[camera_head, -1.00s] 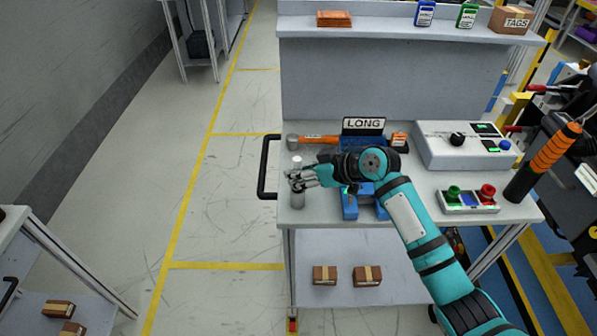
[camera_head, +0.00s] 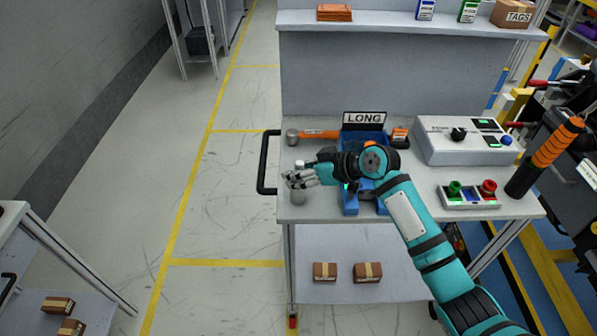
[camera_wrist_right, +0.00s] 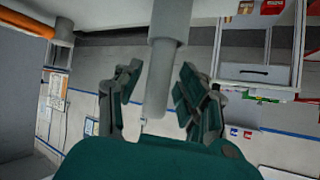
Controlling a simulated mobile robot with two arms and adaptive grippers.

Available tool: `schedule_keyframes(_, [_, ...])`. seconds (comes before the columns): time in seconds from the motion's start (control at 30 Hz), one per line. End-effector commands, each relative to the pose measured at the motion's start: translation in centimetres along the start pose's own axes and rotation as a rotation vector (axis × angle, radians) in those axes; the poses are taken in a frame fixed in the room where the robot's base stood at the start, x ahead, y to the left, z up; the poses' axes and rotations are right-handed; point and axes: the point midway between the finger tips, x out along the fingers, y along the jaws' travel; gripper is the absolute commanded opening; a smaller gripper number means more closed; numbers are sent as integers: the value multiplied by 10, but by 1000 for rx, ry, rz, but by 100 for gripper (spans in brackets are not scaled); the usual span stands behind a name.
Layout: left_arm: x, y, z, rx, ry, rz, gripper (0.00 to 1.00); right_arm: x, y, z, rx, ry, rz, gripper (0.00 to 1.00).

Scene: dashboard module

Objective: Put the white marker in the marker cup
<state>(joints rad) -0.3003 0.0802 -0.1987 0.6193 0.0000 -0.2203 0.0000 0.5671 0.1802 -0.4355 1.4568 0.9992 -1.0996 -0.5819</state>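The grey marker cup (camera_head: 298,197) stands near the left end of the worktable, partly hidden by my right gripper (camera_head: 300,179). In the right wrist view the wider cup (camera_wrist_right: 171,18) comes in from the top edge. The pale white marker (camera_wrist_right: 157,88) projects from its end, in line with it, and appears to be in the cup. My right gripper's fingers (camera_wrist_right: 158,95) stand apart on both sides of the marker, with gaps visible. In the head view the fingers mostly hide the marker. My left gripper is not in view.
A hammer (camera_head: 318,134) and the LONG sign (camera_head: 364,118) are behind the gripper. A blue bin (camera_head: 351,202) is partly under my right arm. A control box (camera_head: 465,143) and a button panel (camera_head: 468,197) stand at the right. A black handle (camera_head: 265,165) edges the table's left.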

Motion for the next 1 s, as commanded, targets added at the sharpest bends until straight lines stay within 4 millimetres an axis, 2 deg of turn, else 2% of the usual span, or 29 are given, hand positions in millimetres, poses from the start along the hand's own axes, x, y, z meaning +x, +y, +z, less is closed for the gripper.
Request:
schedule_keyframes(0.13, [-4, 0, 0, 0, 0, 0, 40, -3, -1, -5, -1, 1, 0, 40])
schedule_keyframes(0.23, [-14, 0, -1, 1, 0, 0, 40, -10, -2, -17, -1, 3, -1, 40])
schedule_keyframes(0.27, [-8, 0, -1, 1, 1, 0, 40, -14, 0, -11, -1, 1, 2, 40])
schedule_keyframes(0.7, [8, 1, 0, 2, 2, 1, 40, -105, 0, -9, -3, 0, 2, 40])
schedule_keyframes(0.83, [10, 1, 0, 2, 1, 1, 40, -120, -1, -10, -1, 1, 1, 40])
schedule_keyframes(1.0, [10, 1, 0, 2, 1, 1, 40, -127, -1, -10, -1, 0, -1, 40])
